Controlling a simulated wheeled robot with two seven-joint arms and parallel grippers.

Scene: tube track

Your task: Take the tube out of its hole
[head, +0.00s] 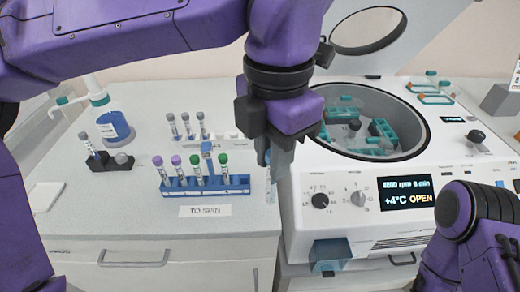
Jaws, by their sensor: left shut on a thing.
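My left gripper (281,165) points down just right of the blue tube rack (240,184) labelled "TO SPIN". It is shut on a thin, clear tube (270,188), mostly hidden behind the fingers. The tube shows clear of the rack, between it and the centrifuge. Several tubes stand upright in the rack, with purple caps (176,160) on the left and green caps (222,158) further right. My right arm shows at the lower right; its gripper is out of frame.
The open white centrifuge (460,165) stands to the right, with teal buckets (382,130) in its bowl. Grey-capped tubes (186,118) stand behind the rack. A blue-labelled bottle (114,126) and a dark holder (108,163) with one tube are at left.

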